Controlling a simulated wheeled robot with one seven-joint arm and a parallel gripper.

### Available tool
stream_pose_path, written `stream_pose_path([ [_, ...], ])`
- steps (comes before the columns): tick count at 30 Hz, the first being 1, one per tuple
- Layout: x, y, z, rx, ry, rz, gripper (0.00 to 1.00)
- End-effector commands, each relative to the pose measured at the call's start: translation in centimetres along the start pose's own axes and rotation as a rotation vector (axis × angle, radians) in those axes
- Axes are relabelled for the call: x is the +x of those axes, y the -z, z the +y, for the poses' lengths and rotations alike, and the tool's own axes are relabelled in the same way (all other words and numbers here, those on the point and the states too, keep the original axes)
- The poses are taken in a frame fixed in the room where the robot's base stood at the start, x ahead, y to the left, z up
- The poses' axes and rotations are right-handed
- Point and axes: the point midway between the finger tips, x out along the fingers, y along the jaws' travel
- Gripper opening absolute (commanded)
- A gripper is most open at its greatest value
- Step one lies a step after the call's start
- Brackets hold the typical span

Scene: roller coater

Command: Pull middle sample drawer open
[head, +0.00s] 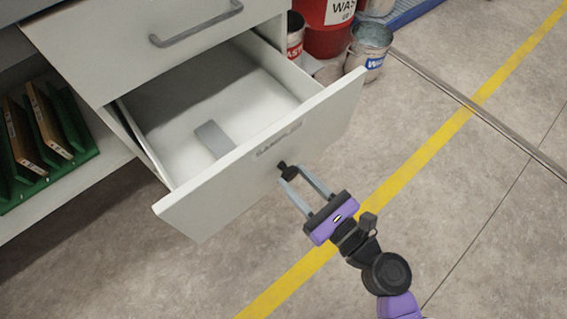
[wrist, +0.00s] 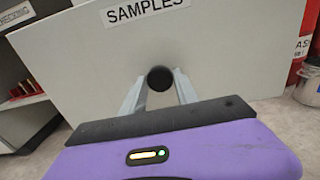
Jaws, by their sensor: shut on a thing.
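The sample drawer (head: 235,175) is pulled well out of the white cabinet, and its inside shows from above. A grey flat piece (head: 214,139) lies on the drawer floor. The drawer front carries a SAMPLES label (wrist: 148,11) in the wrist view. A round black knob (wrist: 160,79) sits on the front below the label. My gripper (head: 290,175) is shut on this knob, one finger on each side. It also shows in the wrist view (wrist: 160,90). The knob's rear is hidden.
A closed drawer with a grey bar handle (head: 197,25) is above. An open shelf with a green rack (head: 70,145) of boards is at left. A red waste bin (head: 327,28) and metal cans (head: 369,47) stand behind the drawer's right end. Floor in front is clear.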

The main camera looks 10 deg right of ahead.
Motion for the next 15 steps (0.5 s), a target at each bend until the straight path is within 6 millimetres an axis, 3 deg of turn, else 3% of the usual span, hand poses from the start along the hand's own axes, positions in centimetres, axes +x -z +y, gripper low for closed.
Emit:
stream_pose_path([
  [6,-3.9,0.1,0.0,0.001,0.002,0.001,0.00],
  [15,-6.5,0.0,0.0,0.000,-0.001,0.000,0.00],
])
